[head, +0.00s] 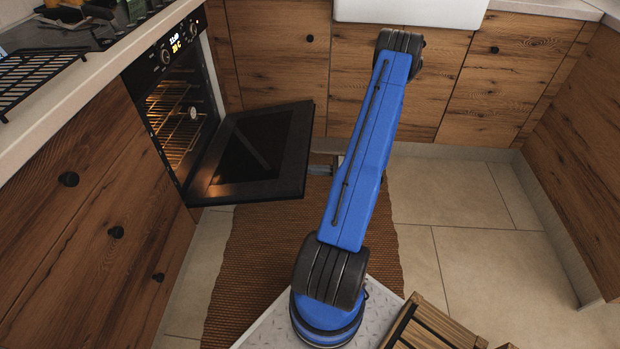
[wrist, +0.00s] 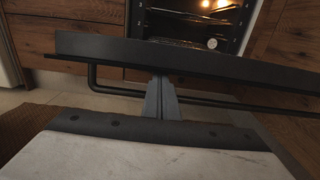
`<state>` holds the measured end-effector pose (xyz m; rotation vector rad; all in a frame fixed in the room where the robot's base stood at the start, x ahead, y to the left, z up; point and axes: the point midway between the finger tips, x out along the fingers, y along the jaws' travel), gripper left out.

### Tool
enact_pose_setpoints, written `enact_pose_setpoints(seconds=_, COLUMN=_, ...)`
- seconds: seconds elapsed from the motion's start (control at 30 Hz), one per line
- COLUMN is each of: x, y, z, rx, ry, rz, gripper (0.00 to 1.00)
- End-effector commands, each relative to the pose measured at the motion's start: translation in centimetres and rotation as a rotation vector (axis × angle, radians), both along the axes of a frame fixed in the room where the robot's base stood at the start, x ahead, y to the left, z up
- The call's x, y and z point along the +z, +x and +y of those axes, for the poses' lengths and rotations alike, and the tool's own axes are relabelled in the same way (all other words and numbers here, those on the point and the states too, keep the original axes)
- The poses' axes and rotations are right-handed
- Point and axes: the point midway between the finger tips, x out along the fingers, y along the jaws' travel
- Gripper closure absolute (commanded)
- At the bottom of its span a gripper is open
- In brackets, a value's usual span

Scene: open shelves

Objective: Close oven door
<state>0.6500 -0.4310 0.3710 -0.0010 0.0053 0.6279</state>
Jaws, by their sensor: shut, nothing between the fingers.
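The oven (head: 178,45) stands at the left in the head view. Its black door (head: 255,150) is folded down, wide open, with the lit racks inside showing. In the wrist view the door's dark edge (wrist: 200,58) runs across the picture, with the thin handle bar (wrist: 110,88) just below it. My gripper (head: 322,166) is partly hidden behind my arm, near the door's outer edge. In the wrist view my gripper (wrist: 160,80) is shut and empty, its fingertips at the door's edge and across the handle line. I cannot tell whether they touch.
Wooden cabinets (head: 280,50) line the back and a wooden cabinet front (head: 90,210) stands at the left. A brown rug (head: 250,260) lies on the floor below the door. A wooden slatted item (head: 435,325) is at the bottom. Tiled floor (head: 455,200) at the right is clear.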

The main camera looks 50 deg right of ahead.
Motion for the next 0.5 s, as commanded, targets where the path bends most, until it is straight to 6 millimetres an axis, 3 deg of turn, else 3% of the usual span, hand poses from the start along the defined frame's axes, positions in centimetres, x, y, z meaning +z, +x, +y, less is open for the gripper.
enact_pose_setpoints(seconds=0.5, x=8.4, y=2.0, z=1.4, rx=0.001, ry=-0.105, rz=0.136, gripper=1.00)
